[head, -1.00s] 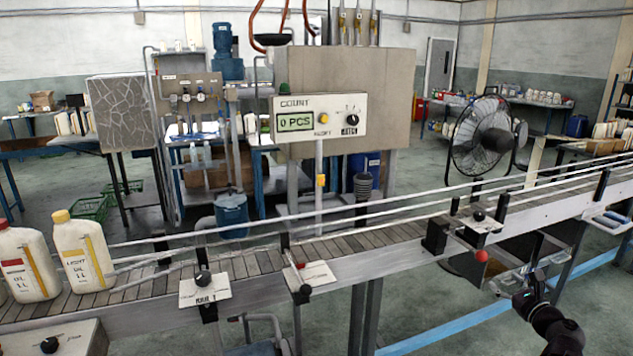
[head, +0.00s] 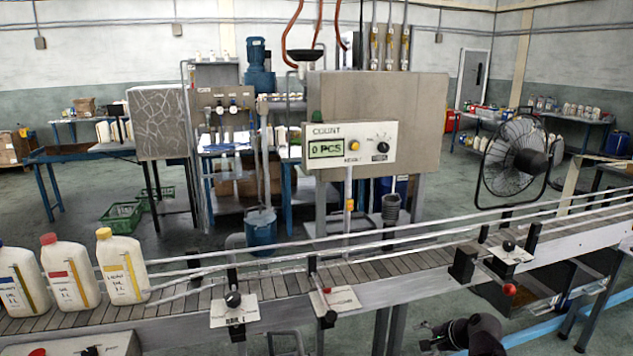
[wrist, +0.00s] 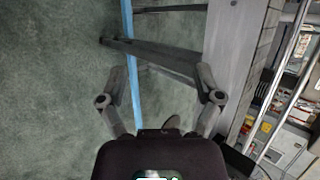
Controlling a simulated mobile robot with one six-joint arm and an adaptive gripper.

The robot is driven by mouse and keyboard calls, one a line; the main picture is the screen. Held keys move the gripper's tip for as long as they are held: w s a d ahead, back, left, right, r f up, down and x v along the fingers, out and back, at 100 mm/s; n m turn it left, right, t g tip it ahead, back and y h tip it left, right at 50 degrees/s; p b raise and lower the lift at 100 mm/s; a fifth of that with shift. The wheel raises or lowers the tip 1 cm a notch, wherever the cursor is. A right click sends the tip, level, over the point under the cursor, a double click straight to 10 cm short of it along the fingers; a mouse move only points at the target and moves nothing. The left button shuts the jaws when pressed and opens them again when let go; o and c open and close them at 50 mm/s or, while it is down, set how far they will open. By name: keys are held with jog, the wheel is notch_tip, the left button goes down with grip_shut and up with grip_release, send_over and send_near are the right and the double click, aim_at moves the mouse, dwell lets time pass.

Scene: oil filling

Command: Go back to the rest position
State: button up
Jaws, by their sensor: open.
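My gripper (wrist: 158,88) is open and empty in the wrist view, its two fingers spread apart over the grey floor beside the conveyor frame. In the head view my gripper (head: 432,336) shows small and dark at the bottom, in front of the conveyor and below its belt. My dark wrist hides part of it. Nothing lies between the fingers.
The conveyor (head: 368,270) with metal rails crosses the whole head view. A yellow-capped bottle (head: 122,268), a red-capped bottle (head: 70,273) and a blue-capped bottle (head: 22,282) stand on its left end. A counter box (head: 350,147) and a fan (head: 515,155) stand behind.

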jog(key=s+a+n+g+h+p, duration=0.4)
jog(key=s+a+n+g+h, duration=0.2)
jog(key=n, duration=0.7)
jog(key=shift+s+a+g+p, duration=0.3)
jog(key=shift+s+a, duration=0.85)
jog(key=shift+a, duration=1)
jog(key=shift+f, duration=0.1)
jog(key=c, duration=0.4)
